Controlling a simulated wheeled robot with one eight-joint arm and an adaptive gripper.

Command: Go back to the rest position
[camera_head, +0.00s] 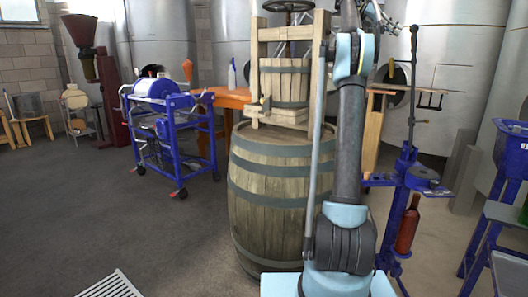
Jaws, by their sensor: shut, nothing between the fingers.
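My arm rises upright in front of the barrel, right of the picture's middle. Its upper end is cut off by the top edge. My gripper (382,18) shows only as small dark parts beside the upper arm joint, against the steel tanks. It is shut and empty, and its fingertips are hard to make out.
A wooden barrel (265,195) with a small press (285,82) on top stands close behind my arm. A blue bottling stand (400,215) with a dark red bottle (407,230) is close on the right. A blue cart (165,130) stands back left. The left floor is mostly clear.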

